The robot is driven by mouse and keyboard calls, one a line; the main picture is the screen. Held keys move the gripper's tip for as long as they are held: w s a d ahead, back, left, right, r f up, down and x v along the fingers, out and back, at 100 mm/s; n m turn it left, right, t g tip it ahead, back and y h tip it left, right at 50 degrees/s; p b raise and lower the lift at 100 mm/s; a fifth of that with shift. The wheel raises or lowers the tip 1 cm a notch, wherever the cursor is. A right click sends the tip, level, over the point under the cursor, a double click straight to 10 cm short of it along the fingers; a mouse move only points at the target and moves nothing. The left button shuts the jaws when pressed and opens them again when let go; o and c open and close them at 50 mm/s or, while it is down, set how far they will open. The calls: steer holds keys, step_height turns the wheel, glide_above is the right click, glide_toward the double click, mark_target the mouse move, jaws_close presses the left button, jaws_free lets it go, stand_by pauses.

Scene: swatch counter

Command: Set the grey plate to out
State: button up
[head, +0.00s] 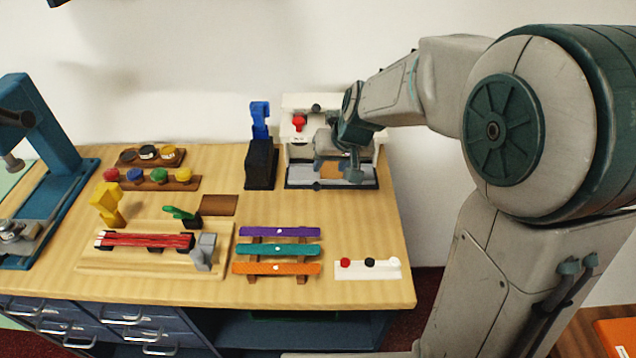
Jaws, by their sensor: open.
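A light grey plate (302,173) lies low in the white machine (297,103) at the back right of the counter, within a dark-edged base. An orange-brown patch shows on the plate's middle. I cannot tell from this view how far the plate is drawn out. My gripper (338,172) is open, in front of the machine and over the plate. It hides the middle and right of the machine. Whether the fingers touch the plate cannot be told.
The machine has a red knob (299,122). A black block with a blue lever (260,120) stands close to its left. Purple, teal and orange strips (277,268) lie in front, beside a white button bar (368,270). A wooden board (110,268) holds red rods.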

mark_target(317, 185)
steer(key=x, duration=1.1)
steer(key=shift+w+f, duration=0.1)
steer(key=shift+f, duration=0.2)
jaws_close()
steer(key=shift+a, duration=0.1)
